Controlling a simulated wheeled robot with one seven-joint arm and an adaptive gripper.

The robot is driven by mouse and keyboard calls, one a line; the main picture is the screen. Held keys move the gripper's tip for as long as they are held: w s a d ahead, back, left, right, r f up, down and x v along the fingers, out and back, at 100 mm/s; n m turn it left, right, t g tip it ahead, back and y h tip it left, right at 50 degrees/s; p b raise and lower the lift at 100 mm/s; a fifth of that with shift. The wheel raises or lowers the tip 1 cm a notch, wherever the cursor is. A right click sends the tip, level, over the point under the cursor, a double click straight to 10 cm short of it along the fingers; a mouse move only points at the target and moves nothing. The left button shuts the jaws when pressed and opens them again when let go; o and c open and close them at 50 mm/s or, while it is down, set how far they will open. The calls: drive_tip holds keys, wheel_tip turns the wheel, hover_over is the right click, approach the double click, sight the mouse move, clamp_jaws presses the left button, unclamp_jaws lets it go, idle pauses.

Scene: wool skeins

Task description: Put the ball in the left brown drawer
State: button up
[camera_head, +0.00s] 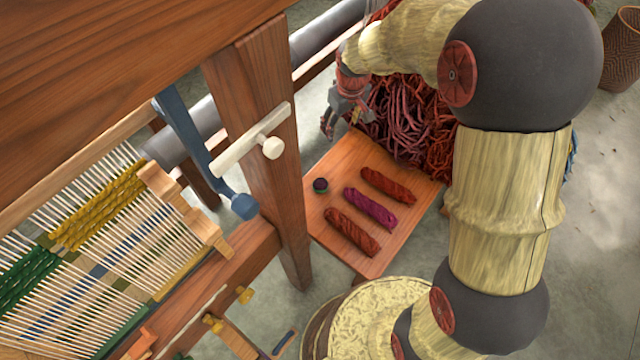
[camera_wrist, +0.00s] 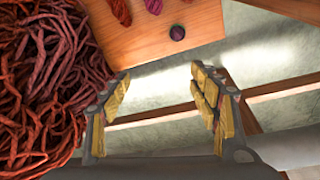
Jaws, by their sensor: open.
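A small dark ball (camera_head: 320,185), purple with a greenish band, lies on the left part of a low wooden table in the head view. It also shows near the top of the wrist view (camera_wrist: 177,32), close to the table's edge. My gripper (camera_head: 343,120) is beyond the far edge of the table, beside the wool pile. In the wrist view my gripper (camera_wrist: 160,75) has its yellow-padded fingers spread, with nothing between them. The ball lies beyond the fingertips, apart from them. I cannot make out a brown drawer in either view.
The low wooden table (camera_head: 330,160) holds a rust skein (camera_head: 388,186), a magenta skein (camera_head: 369,209) and a brown-red skein (camera_head: 352,232). A red wool pile (camera_head: 415,125) stands behind it. A wooden loom (camera_head: 265,120) fills the left. A woven basket (camera_head: 622,50) stands far right.

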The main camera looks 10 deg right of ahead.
drive_tip(key=n+g+p, duration=0.1)
drive_tip(key=n, duration=0.1)
hover_over(322, 184)
drive_tip(key=w+d, duration=0.2)
wheel_tip(322, 184, down, 15)
drive_tip(key=shift+n+g, duration=0.6)
drive_tip(key=shift+n, duration=0.3)
drive_tip(key=f, duration=0.5)
drive_tip(key=a+f, duration=0.1)
drive_tip(key=f, duration=0.5)
drive_tip(key=a+f, duration=0.1)
drive_tip(key=f, duration=0.5)
drive_tip(key=shift+s+p, duration=0.35)
drive_tip(key=shift+f, duration=0.55)
drive_tip(key=f+b, duration=0.1)
drive_tip(key=f, duration=0.1)
drive_tip(key=s+f+b, duration=0.1)
drive_tip(key=f, duration=0.1)
drive_tip(key=shift+f, duration=0.45)
drive_tip(key=shift+c, duration=0.8)
drive_tip(key=c, duration=1.1)
drive_tip(key=shift+r, duration=0.15)
drive_tip(key=shift+c, duration=0.6)
